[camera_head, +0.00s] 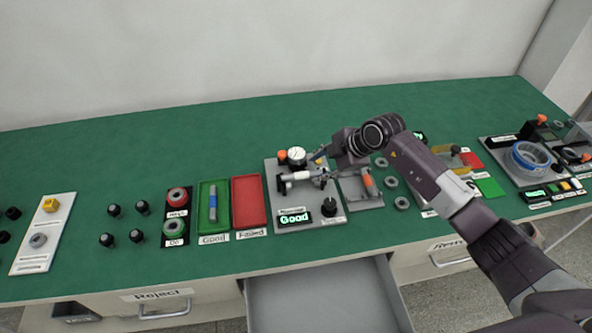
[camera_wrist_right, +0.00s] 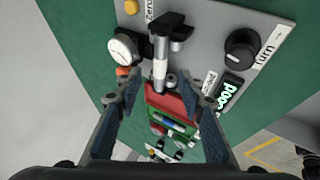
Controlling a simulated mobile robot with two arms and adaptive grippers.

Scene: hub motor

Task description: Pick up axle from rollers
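The axle (camera_head: 299,175), a pale metal rod, lies on the rollers of the grey gauge station (camera_head: 336,214). It also shows in the right wrist view (camera_wrist_right: 160,68), ahead of the fingertips near the dial gauge (camera_wrist_right: 124,48). My right gripper (camera_head: 319,164) is just right of the axle in the head view. In the wrist view my right gripper (camera_wrist_right: 165,90) is open, with its two fingers wide apart and nothing held between them. Part of the rollers is hard to make out. My left gripper is not in view.
A small display (camera_head: 295,218) reads "Good". Left of the station are an empty red tray (camera_head: 264,206) and a green tray (camera_head: 202,223) holding a blue and grey rod (camera_head: 212,203). An open drawer (camera_head: 320,297) is in front. Several grey rings lie right of the station.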

